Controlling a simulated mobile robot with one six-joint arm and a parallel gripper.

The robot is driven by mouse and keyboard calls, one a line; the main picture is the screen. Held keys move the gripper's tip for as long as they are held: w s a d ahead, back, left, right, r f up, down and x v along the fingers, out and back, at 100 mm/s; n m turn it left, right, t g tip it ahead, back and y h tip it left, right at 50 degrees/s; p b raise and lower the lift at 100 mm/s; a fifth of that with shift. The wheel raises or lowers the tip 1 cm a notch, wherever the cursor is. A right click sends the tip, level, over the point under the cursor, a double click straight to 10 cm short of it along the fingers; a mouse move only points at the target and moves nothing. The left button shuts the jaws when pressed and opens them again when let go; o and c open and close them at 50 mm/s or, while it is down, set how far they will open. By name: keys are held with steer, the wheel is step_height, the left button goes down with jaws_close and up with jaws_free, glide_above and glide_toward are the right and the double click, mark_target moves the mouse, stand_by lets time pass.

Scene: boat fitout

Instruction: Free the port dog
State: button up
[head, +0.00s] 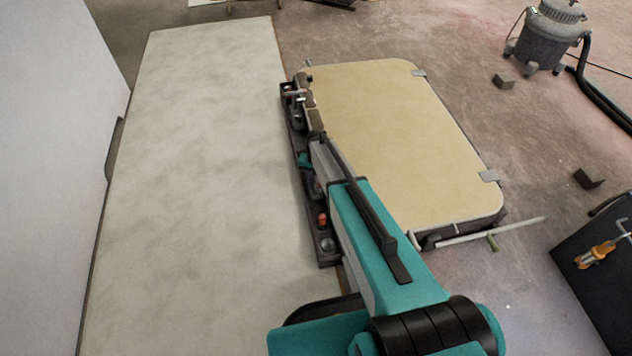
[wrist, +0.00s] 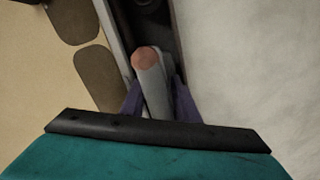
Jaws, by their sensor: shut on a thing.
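My gripper (wrist: 160,100) shows in the wrist view with its two purple fingers on either side of a grey lever (wrist: 153,90) with a reddish round end. It is shut on this lever, which stands in the dark gap between the hatch and the pale panel. I cannot tell for certain that it is the port dog. The tan hatch lid (head: 395,140) lies flat in the head view, with dark fittings (head: 296,98) along its left edge. My arm hides the lid's lower left side and most of the gripper in that view.
A long pale panel (head: 205,150) lies left of the hatch. A narrow dark tray (head: 328,254) with small parts runs between them. A vacuum (head: 544,38) and small blocks (head: 503,80) stand on the floor at right.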

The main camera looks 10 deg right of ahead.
stand_by(0.3)
steer(key=o, duration=0.8)
steer(key=shift+c, duration=0.2)
steer(key=shift+n+b, duration=0.3)
steer(key=shift+b, duration=0.05)
